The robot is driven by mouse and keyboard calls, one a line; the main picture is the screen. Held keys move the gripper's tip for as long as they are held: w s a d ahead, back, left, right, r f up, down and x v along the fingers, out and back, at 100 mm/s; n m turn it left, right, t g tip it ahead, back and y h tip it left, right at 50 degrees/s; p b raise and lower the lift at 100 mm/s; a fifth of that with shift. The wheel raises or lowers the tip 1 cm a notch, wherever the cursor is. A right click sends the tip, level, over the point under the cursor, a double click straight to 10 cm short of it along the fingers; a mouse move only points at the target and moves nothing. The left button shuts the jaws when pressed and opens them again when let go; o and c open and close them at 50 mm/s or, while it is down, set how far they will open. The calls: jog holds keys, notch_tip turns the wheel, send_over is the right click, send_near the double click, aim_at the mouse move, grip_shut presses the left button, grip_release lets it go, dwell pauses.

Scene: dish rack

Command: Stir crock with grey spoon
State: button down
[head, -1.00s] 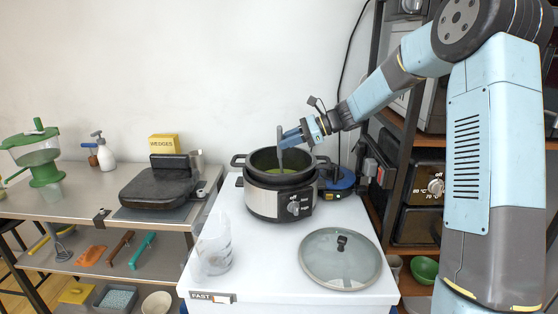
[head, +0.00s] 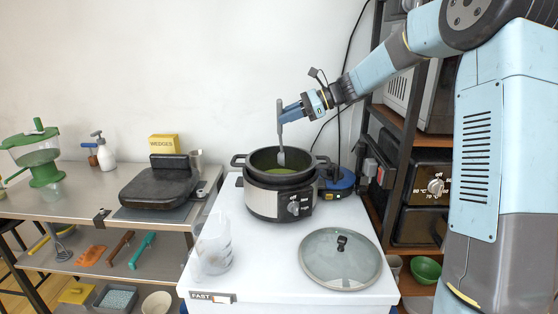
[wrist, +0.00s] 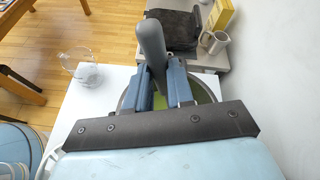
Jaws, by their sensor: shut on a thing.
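The crock (head: 280,190) is a black and steel slow cooker on the white worktop, uncovered, with green contents showing inside. My gripper (head: 283,115) is above the crock, shut on the grey spoon (head: 281,135). The spoon hangs upright with its lower end inside the crock opening. I cannot tell whether its tip touches the contents. In the wrist view the spoon handle (wrist: 151,48) stands between the two blue fingers (wrist: 158,85), with green contents partly visible behind them.
A glass lid (head: 340,260) lies at the front right of the worktop, and a clear jug (head: 213,245) stands at the front left. A blue object (head: 341,182) sits right of the crock. A dark grill (head: 160,182) stands on the left counter. A shelf rack stands at right.

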notch_tip(320, 180, up, 8)
jog(key=shift+f, duration=0.25)
dwell(0.5)
dwell(0.8)
